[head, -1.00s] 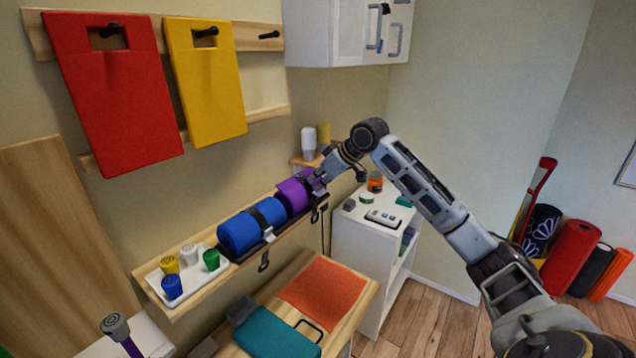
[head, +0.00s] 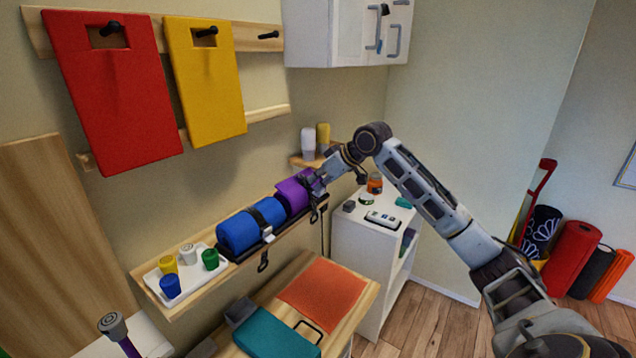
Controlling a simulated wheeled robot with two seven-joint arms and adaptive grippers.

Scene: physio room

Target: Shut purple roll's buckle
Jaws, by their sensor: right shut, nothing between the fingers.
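The purple roll (head: 291,196) lies on the wall shelf, at the right end of the blue roll. My right gripper (head: 318,182) is at the right end of the purple roll, over its dark strap and buckle area. The gripper is shut with nothing between its fingers. The fingers hide most of the buckle, so I cannot tell whether it is open or shut. My left gripper is not in view.
The blue roll (head: 237,232) with a dark strap lies left of the purple one. A white tray (head: 200,284) with several coloured cups stands at the shelf's left end. A white cabinet (head: 349,235) stands below right. A wall cabinet (head: 335,35) hangs above.

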